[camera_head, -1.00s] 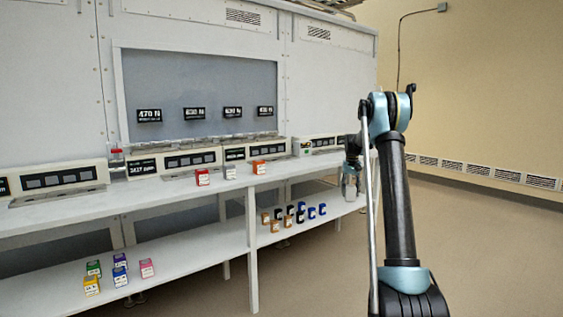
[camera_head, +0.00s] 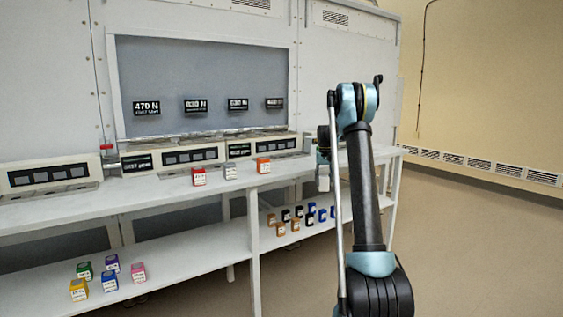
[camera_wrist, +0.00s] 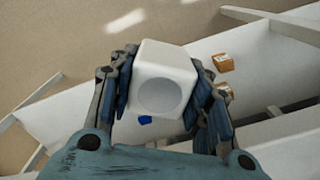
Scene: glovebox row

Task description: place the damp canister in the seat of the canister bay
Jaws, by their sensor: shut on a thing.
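My gripper (camera_wrist: 163,95) is shut on a white, rounded box-shaped canister (camera_wrist: 165,62) in the wrist view, with a finger on each side of it. A round, slightly darker disc shows on the canister's near face. In the head view the held canister (camera_head: 323,178) hangs beside the shelf unit, partly hidden by my arm. I cannot read a label on it. Several console units with dark windows stand along the upper shelf, such as one at the middle (camera_head: 190,156). I cannot tell which of them is the canister bay, and its seat is not clear.
Red (camera_head: 199,177), grey (camera_head: 230,171) and orange (camera_head: 263,165) boxes stand on the upper shelf (camera_head: 215,186). The lower shelf (camera_head: 190,262) holds several coloured boxes at the left and several small orange, black and blue ones at the right. Open floor (camera_head: 470,240) lies to the right.

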